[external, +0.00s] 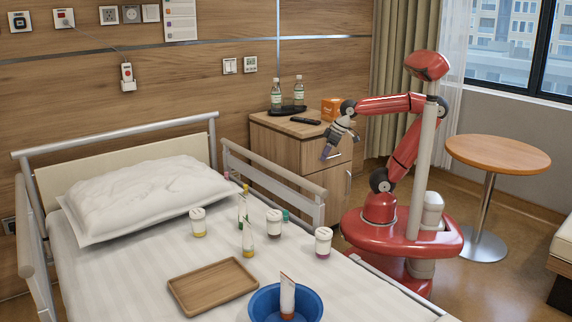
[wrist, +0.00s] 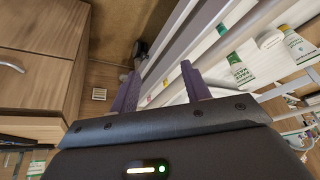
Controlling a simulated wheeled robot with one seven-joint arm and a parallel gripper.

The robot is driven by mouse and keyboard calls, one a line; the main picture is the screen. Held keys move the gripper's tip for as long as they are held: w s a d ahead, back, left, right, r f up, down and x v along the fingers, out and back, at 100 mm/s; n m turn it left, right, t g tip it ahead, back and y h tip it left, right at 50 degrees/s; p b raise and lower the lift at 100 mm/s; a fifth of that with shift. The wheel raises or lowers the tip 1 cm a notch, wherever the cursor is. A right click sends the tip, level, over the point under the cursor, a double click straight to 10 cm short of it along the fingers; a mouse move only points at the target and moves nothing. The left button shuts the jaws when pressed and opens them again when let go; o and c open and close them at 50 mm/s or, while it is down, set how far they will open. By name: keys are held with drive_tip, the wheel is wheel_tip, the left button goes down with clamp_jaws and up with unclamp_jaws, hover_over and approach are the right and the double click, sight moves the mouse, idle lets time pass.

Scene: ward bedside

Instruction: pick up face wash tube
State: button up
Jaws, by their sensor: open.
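In the wrist view a white tube with a green cap and green print (wrist: 240,70) lies on the bed, right of my fingers; its lettering seems to read face wash. A second white tube with green print (wrist: 297,45) lies beyond it. In the external view I cannot tell for sure which bed item is the face wash tube; a tall slim tube with green and yellow parts (external: 242,208) stands among the jars. My gripper (external: 326,152) is open and empty, beside the bedside cabinet and apart from the bed. Its two fingers (wrist: 160,90) are spread in the wrist view.
The raised bed rail (external: 275,180) stands between my gripper and the bed items. White-lidded jars (external: 198,222) stand on the sheet. A wooden tray (external: 212,286) and blue basin (external: 262,305) with a tube are nearer the camera. The cabinet (external: 290,145) holds bottles.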

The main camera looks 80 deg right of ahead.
drive_tip(key=w+a+r+m+g, duration=0.1)
drive_tip(key=w+a+r, duration=0.15)
drive_tip(key=w, duration=0.25)
drive_tip(key=w+a+r+m+g, duration=0.1)
drive_tip(key=w+a+r, duration=0.15)
drive_tip(key=w, duration=0.35)
drive_tip(key=m+g+y, duration=0.3)
drive_tip(key=m+g, duration=0.3)
hover_over(242, 203)
drive_tip(key=w+d, duration=0.2)
drive_tip(key=d, duration=0.1)
drive_tip(key=f, duration=1)
drive_tip(key=shift+w+a+f, duration=0.1)
drive_tip(key=shift+w+a, duration=0.05)
drive_tip(key=shift+a, duration=0.05)
drive_tip(key=shift+m, duration=0.3)
drive_tip(key=b+x, duration=0.1)
drive_tip(key=x, duration=0.1)
drive_tip(key=b+x, duration=0.1)
drive_tip(key=x, duration=0.2)
drive_tip(key=b+x, duration=0.1)
drive_tip(key=x, duration=0.2)
drive_tip(key=shift+d+f+b, duration=0.25)
drive_tip(key=shift+d+b, duration=0.05)
drive_tip(key=shift+d, duration=0.05)
clamp_jaws()
